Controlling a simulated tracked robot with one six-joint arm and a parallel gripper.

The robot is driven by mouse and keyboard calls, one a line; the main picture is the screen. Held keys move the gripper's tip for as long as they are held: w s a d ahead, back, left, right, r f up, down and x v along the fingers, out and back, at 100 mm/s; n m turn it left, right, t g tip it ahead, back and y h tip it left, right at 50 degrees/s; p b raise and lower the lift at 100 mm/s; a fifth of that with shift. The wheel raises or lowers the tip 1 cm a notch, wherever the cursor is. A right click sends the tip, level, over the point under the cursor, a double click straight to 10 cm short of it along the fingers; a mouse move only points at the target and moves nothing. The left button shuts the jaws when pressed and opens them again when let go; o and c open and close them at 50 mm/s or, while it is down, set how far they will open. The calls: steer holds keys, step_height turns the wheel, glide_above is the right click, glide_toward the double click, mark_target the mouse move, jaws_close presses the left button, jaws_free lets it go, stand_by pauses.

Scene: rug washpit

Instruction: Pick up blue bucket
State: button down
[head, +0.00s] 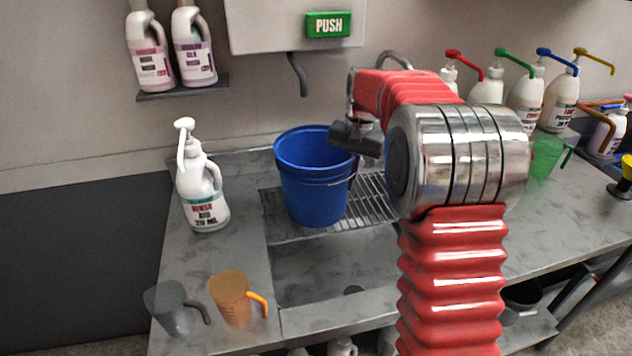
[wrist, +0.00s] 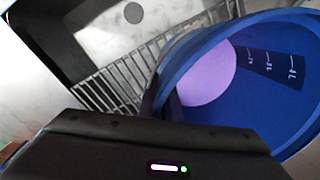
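The blue bucket (head: 312,178) stands upright on a metal grate over the sink. In the wrist view the bucket (wrist: 285,75) fills the right side, showing its open top, white scale marks on the inner wall and a lilac round area inside. My gripper (head: 352,140) is at the right side of the bucket's rim, overlapping it in the head view. In the wrist view a dark part of it lies against the near rim. Its fingertips are mostly hidden, so I cannot tell whether they are apart or closed on the rim.
A white pump bottle (head: 203,190) stands left of the bucket. A grey jug (head: 170,308) and an orange jug (head: 232,298) sit at the front left. A green jug (head: 545,155) and several pump bottles stand at the right. The sink basin (head: 330,270) in front is empty.

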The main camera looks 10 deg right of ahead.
steer(key=shift+w+r, duration=0.1)
steer(key=shift+r, duration=0.05)
step_height(320, 180, up, 9)
steer(key=shift+f, duration=0.15)
steer(key=shift+r, duration=0.65)
stand_by(0.6)
